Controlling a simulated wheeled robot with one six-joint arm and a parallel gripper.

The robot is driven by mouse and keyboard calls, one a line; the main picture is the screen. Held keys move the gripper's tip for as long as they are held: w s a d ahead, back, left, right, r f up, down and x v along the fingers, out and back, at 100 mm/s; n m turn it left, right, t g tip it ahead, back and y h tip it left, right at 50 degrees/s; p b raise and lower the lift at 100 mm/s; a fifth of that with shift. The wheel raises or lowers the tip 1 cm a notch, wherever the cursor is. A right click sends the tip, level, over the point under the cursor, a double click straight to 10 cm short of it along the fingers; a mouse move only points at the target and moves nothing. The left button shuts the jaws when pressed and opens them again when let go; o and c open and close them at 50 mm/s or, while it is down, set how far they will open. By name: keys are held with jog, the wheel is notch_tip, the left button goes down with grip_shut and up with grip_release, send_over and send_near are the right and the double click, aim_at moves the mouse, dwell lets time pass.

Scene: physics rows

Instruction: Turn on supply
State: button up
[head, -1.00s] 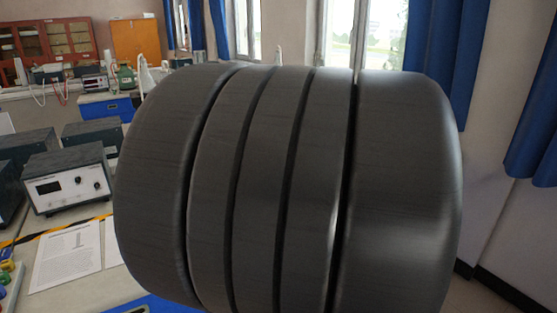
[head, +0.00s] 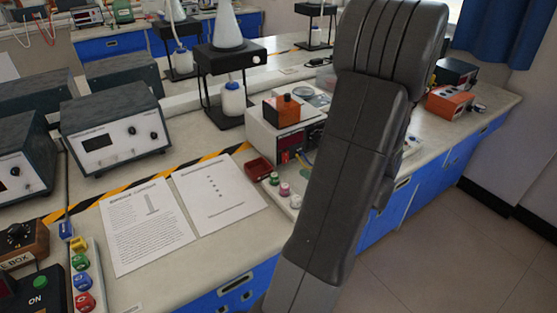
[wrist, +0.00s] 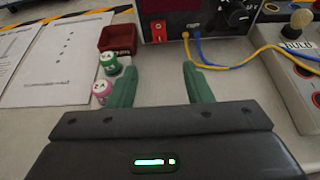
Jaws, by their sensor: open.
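The supply (head: 262,140) is a pale box on the bench with a dark front, left of my arm in the head view. Its red switch (head: 285,156) shows low on the front. In the wrist view the supply (wrist: 176,24) is at the top, cut off by the frame, with the red switch (wrist: 158,32) left of yellow and blue leads and a black knob (wrist: 236,14) at right. My gripper (wrist: 158,84) is open and empty, its two green fingers apart and pointing toward the supply front, short of the switch in the picture. The gripper is hidden in the head view.
A small red tray (wrist: 118,39) and green and pink knobbed pieces (wrist: 109,62) lie near the left finger. A board with a bulb (wrist: 290,42) stands at right. Paper sheets (head: 218,192) lie left of the supply.

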aim_at(286, 160)
jog(key=x, duration=1.3)
